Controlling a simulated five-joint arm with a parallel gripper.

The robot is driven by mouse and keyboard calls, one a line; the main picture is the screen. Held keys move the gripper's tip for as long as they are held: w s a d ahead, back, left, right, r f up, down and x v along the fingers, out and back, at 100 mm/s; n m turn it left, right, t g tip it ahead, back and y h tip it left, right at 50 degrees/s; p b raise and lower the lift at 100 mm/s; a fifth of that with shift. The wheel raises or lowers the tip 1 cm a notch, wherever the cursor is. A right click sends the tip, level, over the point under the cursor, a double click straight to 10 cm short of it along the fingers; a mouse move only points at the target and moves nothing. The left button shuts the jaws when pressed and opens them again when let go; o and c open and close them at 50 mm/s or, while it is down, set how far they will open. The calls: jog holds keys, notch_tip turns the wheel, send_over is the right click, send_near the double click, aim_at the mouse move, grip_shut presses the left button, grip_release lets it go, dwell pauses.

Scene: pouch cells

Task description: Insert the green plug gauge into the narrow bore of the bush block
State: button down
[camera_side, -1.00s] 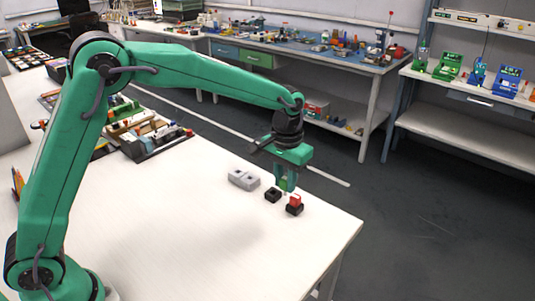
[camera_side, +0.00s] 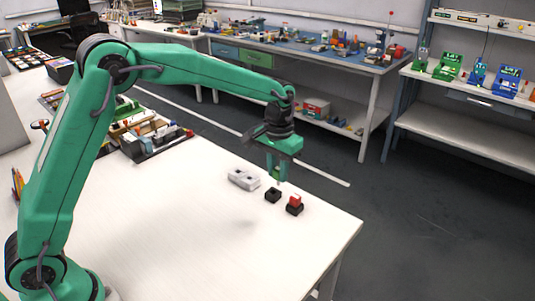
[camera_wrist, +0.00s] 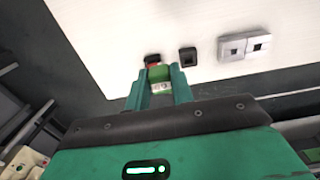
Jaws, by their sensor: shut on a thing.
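My gripper (camera_side: 276,178) is shut on the green plug gauge (camera_wrist: 160,74), which shows between the fingertips in the wrist view. In the side view the gauge is hard to tell from the green fingers. It is held above the table, apart from the blocks. The light grey bush block (camera_side: 243,179) lies on the table to the left of my gripper in the side view. In the wrist view the block (camera_wrist: 245,46) is at the upper right, with two openings in its top. I cannot tell surely which bore is narrower.
A black holder with an empty-looking hole (camera_side: 272,195) stands just below my gripper in the side view. A second black holder (camera_side: 294,209) beside it carries a red piece (camera_side: 295,199). A tray of parts (camera_side: 152,142) lies further left. The near white tabletop is clear.

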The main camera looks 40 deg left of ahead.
jog(key=w+a, duration=0.2)
jog(key=a, duration=0.5)
jog(key=w+a+f, duration=0.1)
jog(key=w+a, duration=0.1)
jog(key=a, duration=0.6)
jog(key=shift+w+f, duration=0.15)
jog(key=shift+w, duration=0.1)
jog(key=shift+f, duration=0.15)
jog(key=shift+f, duration=2.75)
jog(key=shift+f, duration=1.65)
jog(key=c, duration=1.1)
grip_release()
jog(key=shift+r, duration=0.1)
jog(key=shift+r, duration=3.8)
